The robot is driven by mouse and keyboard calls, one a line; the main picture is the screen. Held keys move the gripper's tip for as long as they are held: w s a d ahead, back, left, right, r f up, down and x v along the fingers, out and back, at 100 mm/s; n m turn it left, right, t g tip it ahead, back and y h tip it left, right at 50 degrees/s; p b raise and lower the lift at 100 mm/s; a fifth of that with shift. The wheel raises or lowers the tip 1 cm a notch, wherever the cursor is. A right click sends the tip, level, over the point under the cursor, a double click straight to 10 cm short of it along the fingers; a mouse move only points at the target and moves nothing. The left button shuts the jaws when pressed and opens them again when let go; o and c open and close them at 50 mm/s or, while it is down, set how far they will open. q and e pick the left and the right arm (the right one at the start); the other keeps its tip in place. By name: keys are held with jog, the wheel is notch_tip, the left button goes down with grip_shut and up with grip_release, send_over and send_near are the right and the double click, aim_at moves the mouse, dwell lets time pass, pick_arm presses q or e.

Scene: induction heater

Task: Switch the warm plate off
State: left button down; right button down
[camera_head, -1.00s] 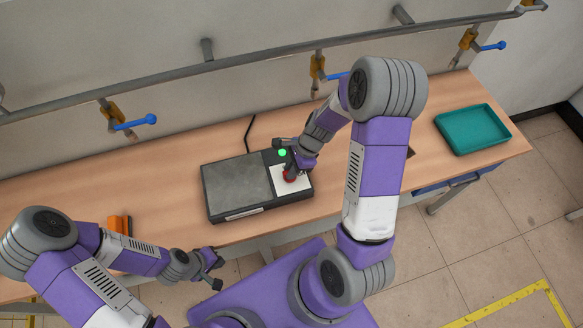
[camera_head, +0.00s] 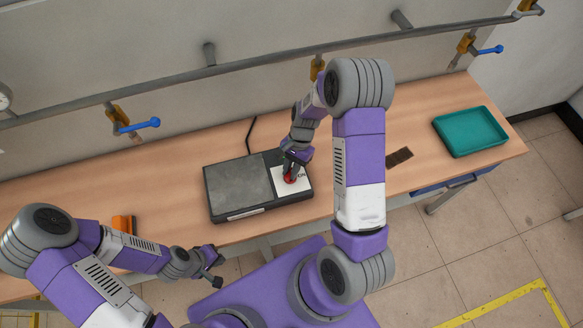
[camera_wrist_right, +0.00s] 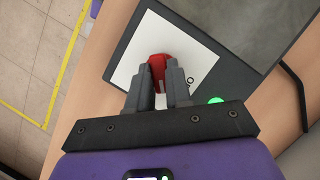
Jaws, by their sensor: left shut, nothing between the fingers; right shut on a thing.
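The warm plate (camera_head: 238,187) is a dark flat box with a grey top on the wooden table. Its white panel at the right end bears a red knob (camera_head: 291,177). My right gripper (camera_head: 291,170) comes down over the panel and is shut on the red knob. In the right wrist view the fingers (camera_wrist_right: 159,85) close around the knob (camera_wrist_right: 158,66), hiding part of it. My left gripper (camera_head: 217,270) is shut and empty, off the table's front edge.
A teal tray (camera_head: 470,131) stands at the table's right end, with a dark brown flat piece (camera_head: 399,157) left of it. An orange object (camera_head: 122,226) lies at the left front. A wall pipe with blue-handled valves (camera_head: 139,125) runs behind. The table between plate and tray is mostly clear.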

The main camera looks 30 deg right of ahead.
jog(key=n+g+h, duration=0.1)
jog(key=n, duration=0.3)
jog(key=shift+w+a+n, duration=0.1)
jog(key=shift+w+n, duration=0.05)
jog(key=shift+n, duration=0.25)
jog(key=shift+a+n+g+h, duration=0.1)
jog(key=shift+n+g+h, duration=0.3)
jog(key=shift+n, duration=0.8)
jog(key=shift+n+g+h, duration=0.2)
jog(key=shift+n+h, duration=0.3)
jog(key=shift+n, duration=0.7)
jog(key=c, duration=1)
grip_release()
jog(key=shift+c, duration=0.2)
jog(key=shift+r, duration=0.1)
jog(key=v, duration=0.7)
jog(key=shift+w+r, duration=0.2)
